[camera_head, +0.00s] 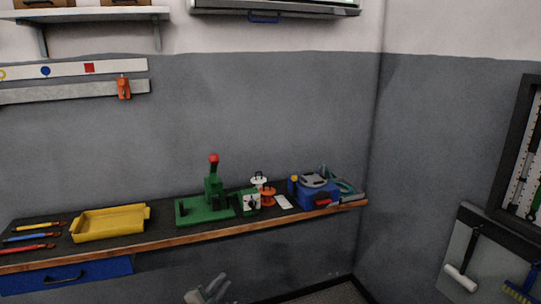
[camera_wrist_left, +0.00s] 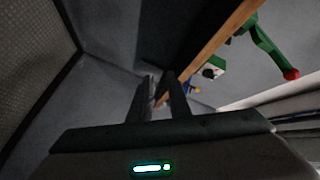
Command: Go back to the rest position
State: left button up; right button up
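My left gripper (camera_head: 208,292) shows at the bottom of the head view, in front of and below the workbench edge. In the left wrist view its two fingers (camera_wrist_left: 160,92) stand apart with a gap between them, and I see nothing held. The gripper touches nothing that I can see. My right gripper is in neither view.
The workbench (camera_head: 160,242) carries a yellow tray (camera_head: 108,223), a green device with a red knob (camera_head: 213,190), a blue device (camera_head: 315,190) and several screwdrivers (camera_head: 30,237). A blue drawer (camera_head: 70,277) sits under the bench. A panel with hanging tools (camera_head: 485,262) is at the right. The space before the bench looks free.

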pick_arm(q)
jog(key=s+a+f+n+g+y, duration=0.2)
jog(key=s+a+f+n+g, duration=0.15)
jog(key=s+f, duration=1.35)
jog(key=s+a+f+n+g+y, duration=0.3)
jog(key=s+f+n, duration=0.1)
jog(key=s+f, duration=1.3)
jog(key=s+f+n+g, duration=0.2)
jog(key=s+f, duration=0.3)
jog(key=s, duration=1)
jog(key=s+a+f+n+g, duration=0.1)
jog(key=s+f, duration=0.4)
jog(key=s, duration=1)
jog(key=s+a+f+n+g+b, duration=0.1)
jog(key=s+f+n+g, duration=0.2)
jog(key=s, duration=1.2)
notch_tip(320, 180, down, 3)
jog(key=shift+f+g+y, duration=0.1)
jog(key=shift+g+y, duration=0.3)
jog(key=shift+g, duration=0.75)
jog(key=shift+a, duration=0.1)
